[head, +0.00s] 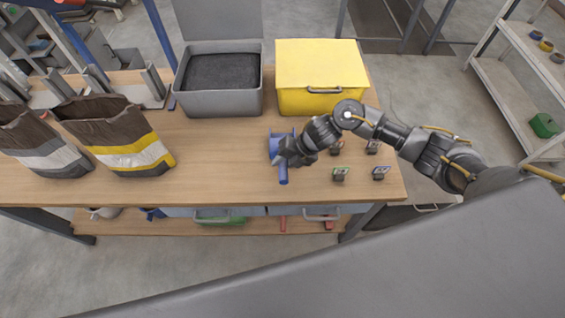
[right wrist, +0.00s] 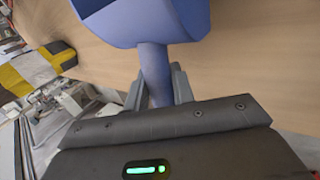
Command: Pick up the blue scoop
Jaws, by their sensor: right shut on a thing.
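The blue scoop (head: 283,172) is at the middle of the wooden workbench, its handle pointing toward the front edge. My right gripper (head: 284,160) reaches it from the right and is shut on its handle. In the right wrist view the scoop's bowl (right wrist: 140,18) is at the top and its handle runs down between the fingers of my right gripper (right wrist: 158,88). Whether the scoop still touches the bench is hard to tell. The gripper hides part of the scoop in the head view. My left gripper is not in view.
Behind the scoop stand an open grey bin (head: 218,101) with dark contents and a closed yellow bin (head: 318,103). Two bags, one with a yellow band (head: 130,153), stand at left.

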